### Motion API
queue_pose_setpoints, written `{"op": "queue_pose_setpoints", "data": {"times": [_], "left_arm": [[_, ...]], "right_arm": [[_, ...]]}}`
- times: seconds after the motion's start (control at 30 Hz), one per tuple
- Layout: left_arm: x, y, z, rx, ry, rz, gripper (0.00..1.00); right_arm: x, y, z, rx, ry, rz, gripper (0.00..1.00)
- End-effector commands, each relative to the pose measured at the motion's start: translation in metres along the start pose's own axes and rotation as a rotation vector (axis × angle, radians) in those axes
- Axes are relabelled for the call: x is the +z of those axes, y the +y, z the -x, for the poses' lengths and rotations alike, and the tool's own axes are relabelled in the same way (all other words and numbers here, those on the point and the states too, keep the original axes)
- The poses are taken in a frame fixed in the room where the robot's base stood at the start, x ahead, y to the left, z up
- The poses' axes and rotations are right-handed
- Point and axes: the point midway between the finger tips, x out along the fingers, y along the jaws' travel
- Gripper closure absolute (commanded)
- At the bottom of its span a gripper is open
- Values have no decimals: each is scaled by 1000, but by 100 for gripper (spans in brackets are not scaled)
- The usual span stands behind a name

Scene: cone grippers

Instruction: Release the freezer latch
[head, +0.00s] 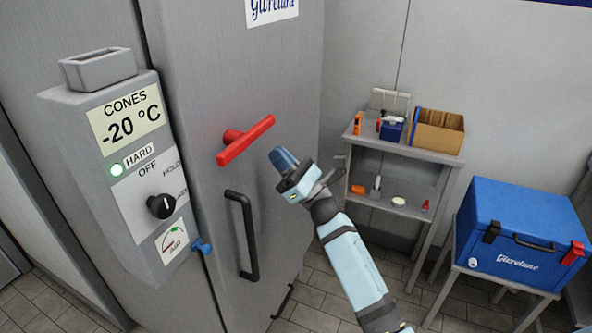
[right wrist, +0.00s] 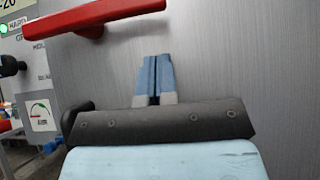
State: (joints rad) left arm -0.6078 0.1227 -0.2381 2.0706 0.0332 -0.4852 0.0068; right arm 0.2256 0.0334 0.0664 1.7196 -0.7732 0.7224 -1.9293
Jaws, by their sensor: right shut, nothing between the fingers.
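The freezer (head: 290,80) is a tall grey cabinet. Its red latch handle (head: 245,140) sits on the door, tilted up to the right, above a black vertical door handle (head: 243,235). My right gripper (head: 276,156) is shut and empty, just right of the latch and slightly below its right end, apart from it. In the right wrist view, the red latch (right wrist: 95,18) crosses the upper left, and the closed blue fingers (right wrist: 155,78) point at the door below its right end. My left gripper does not show.
A control box (head: 125,160) with a black knob (head: 161,206) juts out left of the door. At right stand a metal shelf (head: 400,155) with a cardboard box (head: 437,131) and a blue cooler (head: 520,225) on a stand. The door right of the latch is clear.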

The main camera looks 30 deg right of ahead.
Motion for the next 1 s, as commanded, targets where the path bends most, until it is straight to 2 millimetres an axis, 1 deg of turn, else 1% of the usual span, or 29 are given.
{"op": "queue_pose_setpoints", "data": {"times": [0.03,0.1,0.3,0.4,0.8,1.0], "left_arm": [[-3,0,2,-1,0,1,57],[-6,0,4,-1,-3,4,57],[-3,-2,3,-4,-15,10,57],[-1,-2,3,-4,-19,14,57],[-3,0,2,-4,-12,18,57],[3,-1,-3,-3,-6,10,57]], "right_arm": [[2,0,-12,1,-1,1,100],[13,0,-19,1,0,2,100],[26,0,-33,0,0,1,100],[28,0,-35,0,1,1,100],[28,0,-34,2,0,2,100],[29,-2,-35,33,0,34,100]]}}
